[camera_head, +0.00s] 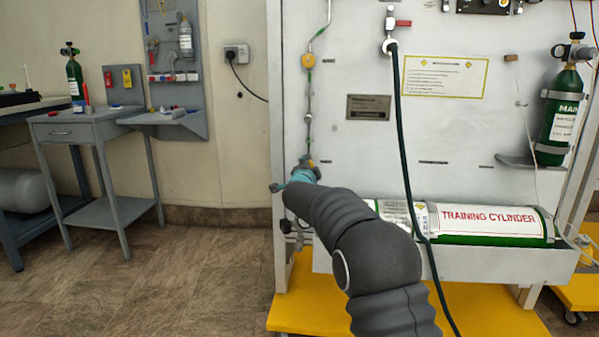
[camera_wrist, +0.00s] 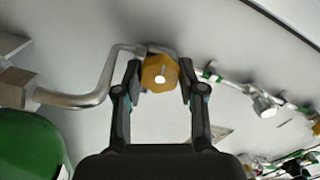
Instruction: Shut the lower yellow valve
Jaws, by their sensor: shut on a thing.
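The lower yellow valve (camera_wrist: 160,74) shows in the wrist view as a yellow hexagonal knob with a bright centre, on a metal pipe. My gripper (camera_wrist: 159,78) has one finger on each side of the knob and is shut on it. In the head view my gripper (camera_head: 304,170) is at the low left of the white panel, at the pipe's lower part. Only a small bit of yellow shows there; my arm hides most of the lower valve. An upper yellow valve (camera_head: 308,61) sits higher on the same pipe line.
A bent metal pipe (camera_wrist: 92,98) and a green cylinder (camera_wrist: 30,143) are left of my gripper in the wrist view. A dark green hose (camera_head: 402,140) hangs down the panel. The training cylinder (camera_head: 488,222) lies in a low tray right of my arm. Open floor is left of the panel.

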